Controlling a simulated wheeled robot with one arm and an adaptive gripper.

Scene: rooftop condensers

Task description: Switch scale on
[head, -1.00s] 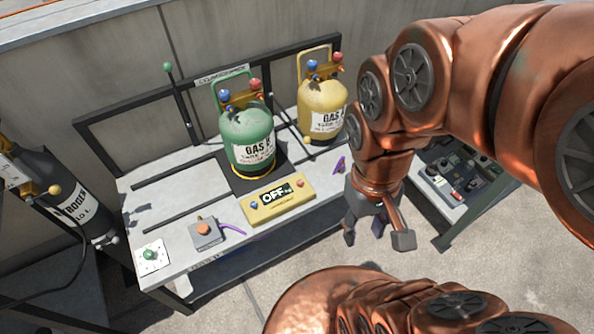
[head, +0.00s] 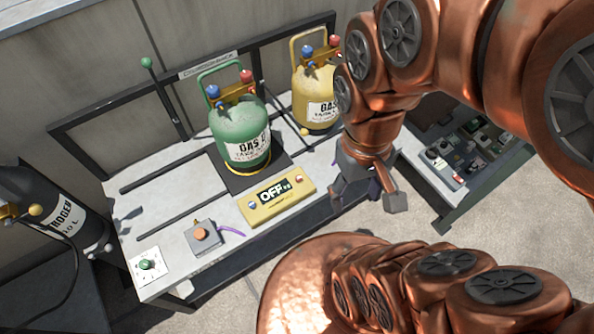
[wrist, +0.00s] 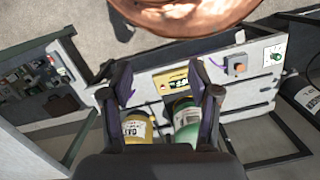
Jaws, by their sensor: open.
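The scale's yellow display unit (head: 276,196) lies on the front of the grey bench and reads OFF. It has a blue button (head: 252,205) at its left and a red button (head: 299,181) at its right. A green gas cylinder (head: 240,128) stands on the dark scale plate (head: 236,180) behind it. My gripper (head: 372,200) is open and empty, above and to the right of the display, apart from it. In the wrist view the display (wrist: 172,80) shows between and beyond the open fingers (wrist: 165,95).
A yellow cylinder (head: 315,98) stands at the bench's back right. A grey box with an orange button (head: 201,235) and a white plate with a green knob (head: 147,264) sit at front left. A dark nitrogen cylinder (head: 45,210) stands left. A tool cart (head: 465,165) is at right.

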